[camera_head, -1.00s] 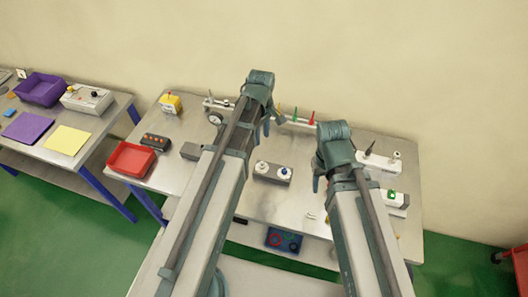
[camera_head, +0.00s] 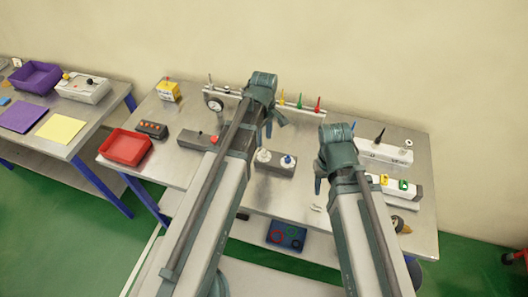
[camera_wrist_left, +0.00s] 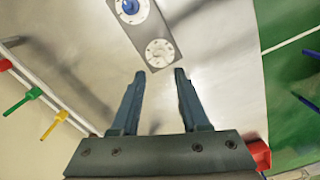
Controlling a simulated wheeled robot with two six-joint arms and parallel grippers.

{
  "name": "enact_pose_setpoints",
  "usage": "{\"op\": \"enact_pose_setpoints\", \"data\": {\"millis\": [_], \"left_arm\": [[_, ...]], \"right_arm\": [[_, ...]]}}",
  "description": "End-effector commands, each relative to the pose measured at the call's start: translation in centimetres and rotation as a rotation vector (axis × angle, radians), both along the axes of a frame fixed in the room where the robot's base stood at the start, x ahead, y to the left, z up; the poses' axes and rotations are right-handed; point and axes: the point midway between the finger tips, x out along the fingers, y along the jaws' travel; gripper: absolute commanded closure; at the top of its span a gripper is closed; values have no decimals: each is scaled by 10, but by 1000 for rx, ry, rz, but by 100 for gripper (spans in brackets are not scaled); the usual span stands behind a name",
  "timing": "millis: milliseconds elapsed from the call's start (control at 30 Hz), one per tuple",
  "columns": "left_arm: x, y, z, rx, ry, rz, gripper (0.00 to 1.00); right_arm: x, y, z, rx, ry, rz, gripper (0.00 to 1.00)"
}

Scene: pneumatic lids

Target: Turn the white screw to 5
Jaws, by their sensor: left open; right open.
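The white screw (camera_head: 263,155) is a round white knob on a grey block (camera_head: 274,169) near the middle of the table. It also shows in the left wrist view (camera_wrist_left: 159,53), with a dial ring around it, but its numbers are too small to read. A blue screw (camera_head: 288,161) sits to its right on the same block. My left gripper (camera_head: 274,123) is open and empty; in the left wrist view its fingertips (camera_wrist_left: 157,72) point at the white screw, apart from it. My right gripper (camera_head: 320,180) is open and empty, right of the block.
A rail with yellow, green and red pegs (camera_head: 299,101) stands behind. A grey box with a red button (camera_head: 195,140) and a red tray (camera_head: 125,147) lie left. White blocks (camera_head: 385,151) stand right. My forearms cover part of the table.

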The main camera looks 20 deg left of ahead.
Motion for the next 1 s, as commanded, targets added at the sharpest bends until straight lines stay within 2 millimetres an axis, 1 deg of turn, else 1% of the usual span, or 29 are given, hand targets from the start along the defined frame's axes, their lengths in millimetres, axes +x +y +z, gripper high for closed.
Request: {"op": "enact_pose_setpoints", "data": {"millis": [33,200,300,433,700,767,800,933,967,1000], "left_arm": [[0,0,-16,0,0,0,55],[0,0,-38,0,0,0,55],[0,0,-47,0,0,0,55],[0,0,-51,0,0,0,55],[0,0,-50,0,0,0,55],[0,0,-50,0,0,0,66],[0,0,-50,0,0,0,73],[0,0,-50,0,0,0,97],[0,0,-50,0,0,0,100],[0,0,-50,0,0,0,100]], "right_arm": [[0,0,-15,0,0,1,50],[0,0,-38,-1,0,3,50],[0,0,-47,-1,0,2,50],[0,0,-51,-1,0,2,50],[0,0,-50,-1,0,1,50],[0,0,-50,-1,0,1,50],[0,0,-50,-1,0,1,50],[0,0,-50,-1,0,1,50],[0,0,-50,-1,0,1,50],[0,0,-50,-1,0,1,50]]}}
